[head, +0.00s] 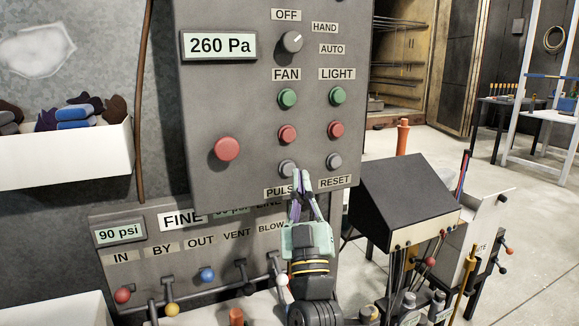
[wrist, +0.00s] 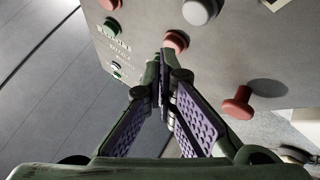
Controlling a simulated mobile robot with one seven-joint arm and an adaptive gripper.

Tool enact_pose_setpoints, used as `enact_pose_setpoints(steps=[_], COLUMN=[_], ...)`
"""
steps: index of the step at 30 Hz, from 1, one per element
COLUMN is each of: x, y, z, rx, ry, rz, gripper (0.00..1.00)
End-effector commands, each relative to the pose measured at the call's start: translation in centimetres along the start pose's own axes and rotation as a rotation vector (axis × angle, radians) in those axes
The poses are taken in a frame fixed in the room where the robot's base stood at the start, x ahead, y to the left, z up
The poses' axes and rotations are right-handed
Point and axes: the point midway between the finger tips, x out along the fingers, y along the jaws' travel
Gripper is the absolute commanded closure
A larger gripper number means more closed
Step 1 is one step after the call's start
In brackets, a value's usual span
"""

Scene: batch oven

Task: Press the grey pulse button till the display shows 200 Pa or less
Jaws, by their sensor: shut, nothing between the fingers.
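The grey panel (head: 240,110) carries a display (head: 219,46) reading 260 Pa. The grey pulse button (head: 288,167) sits above the PULSE label (head: 279,192), which my fingers partly cover. My gripper (head: 298,174) is shut and empty, its tips just below and right of the pulse button. I cannot tell whether they touch it. In the wrist view my shut fingertips (wrist: 163,60) are close to a red button (wrist: 176,40) in the picture. A grey button (wrist: 200,10) shows at the top edge there; I cannot tell which one it is.
A grey reset button (head: 333,161) is just right, with red (head: 288,133) and green (head: 287,98) buttons above. A large red button (head: 227,149) is at left. Below stands a valve panel (head: 110,213) with coloured levers. A black box (head: 405,200) stands at right.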

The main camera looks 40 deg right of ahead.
Motion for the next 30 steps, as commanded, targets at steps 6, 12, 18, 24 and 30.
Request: enact_pose_setpoints(steps=[6,12,18,24,30], x=[1.7,2.5,2.6,2.6,2.6], y=[-1.3,-1.8,-1.9,-1.9,-1.9], z=[1.3,1.8,1.9,1.9,1.9], rx=[0.000,-0.001,-0.001,-0.001,-0.001], ry=[0.002,0.001,0.001,0.001,0.000], rz=[0.000,0.000,0.000,0.000,0.000], gripper=[1.00,1.00,1.00,1.00,1.00])
